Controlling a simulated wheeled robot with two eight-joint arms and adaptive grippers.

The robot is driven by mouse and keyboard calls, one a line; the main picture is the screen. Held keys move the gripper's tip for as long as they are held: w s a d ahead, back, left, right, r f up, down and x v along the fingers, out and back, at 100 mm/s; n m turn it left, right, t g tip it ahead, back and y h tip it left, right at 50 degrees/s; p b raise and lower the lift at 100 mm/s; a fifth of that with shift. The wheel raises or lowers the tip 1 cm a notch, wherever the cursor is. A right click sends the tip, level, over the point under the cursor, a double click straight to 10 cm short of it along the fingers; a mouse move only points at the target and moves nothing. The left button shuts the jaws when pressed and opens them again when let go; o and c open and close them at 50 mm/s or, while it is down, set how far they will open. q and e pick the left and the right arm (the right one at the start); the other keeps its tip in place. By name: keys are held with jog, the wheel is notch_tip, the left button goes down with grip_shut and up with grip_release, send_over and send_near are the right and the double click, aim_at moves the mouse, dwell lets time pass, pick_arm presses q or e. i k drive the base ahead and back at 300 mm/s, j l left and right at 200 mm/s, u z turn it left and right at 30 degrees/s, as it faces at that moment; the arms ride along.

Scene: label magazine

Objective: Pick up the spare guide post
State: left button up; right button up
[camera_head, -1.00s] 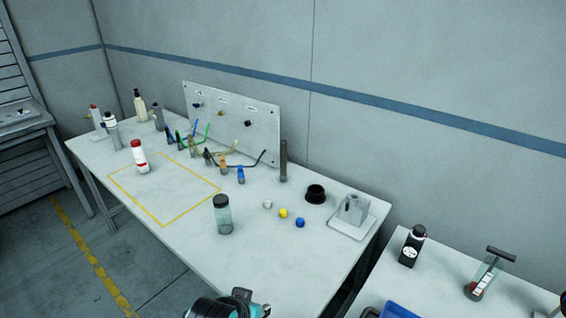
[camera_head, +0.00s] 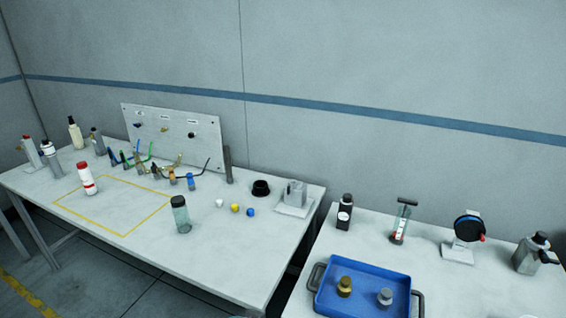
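No part is plainly marked as the spare guide post. A slim dark grey post (camera_head: 228,165) stands upright at the back of the left table, beside the right edge of the upright panel. A gold knob-like piece (camera_head: 344,286) and a silver one (camera_head: 385,297) stand in a blue tray (camera_head: 364,312) on the right table. I cannot tell whether any of these is the spare guide post. Neither of my grippers shows in the head view.
The left table (camera_head: 225,265) holds a grey-green jar (camera_head: 180,215), a red-capped bottle (camera_head: 86,178), small coloured caps, a black ring (camera_head: 261,188) and a grey block (camera_head: 295,196). The right table holds a black bottle (camera_head: 344,213), a reel stand (camera_head: 467,230) and a grey jug (camera_head: 531,254).

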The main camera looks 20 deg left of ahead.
aim_at(228, 165)
jog(key=i+j+z, duration=0.1)
jog(key=j+z, duration=0.25)
jog(key=j, duration=0.15)
jog(key=j+z, duration=0.75)
jog(key=j, duration=0.25)
